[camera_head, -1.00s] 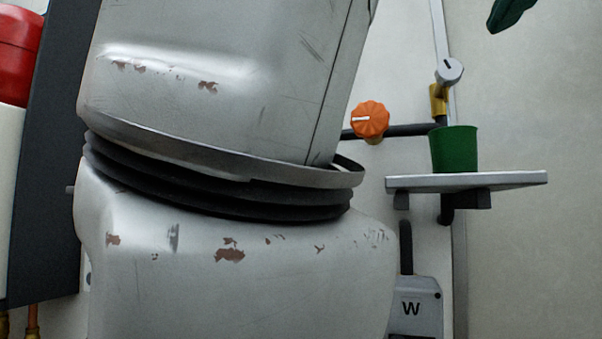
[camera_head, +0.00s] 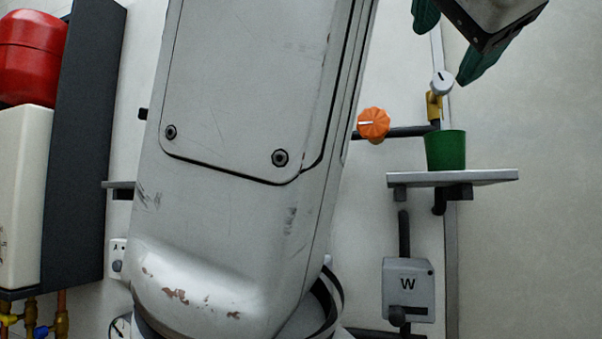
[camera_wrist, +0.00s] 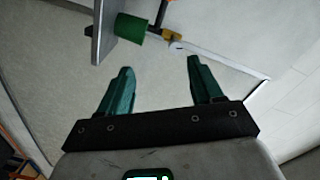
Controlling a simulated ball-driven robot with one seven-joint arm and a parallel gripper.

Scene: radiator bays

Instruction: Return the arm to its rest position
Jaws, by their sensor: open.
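My gripper (camera_head: 452,42) is at the top right of the head view, with its green fingers pointing down and its upper part cut off by the frame. In the wrist view my gripper (camera_wrist: 158,88) shows two green fingers spread apart with nothing between them. My grey arm fills the middle of the head view and hides much of the wall behind it.
A green cup (camera_head: 445,151) stands on a small wall shelf (camera_head: 490,177) below the gripper. An orange knob (camera_head: 373,123), a pale valve knob (camera_head: 441,83) and a box marked W (camera_head: 408,290) are near it. A red tank (camera_head: 32,58) is at left.

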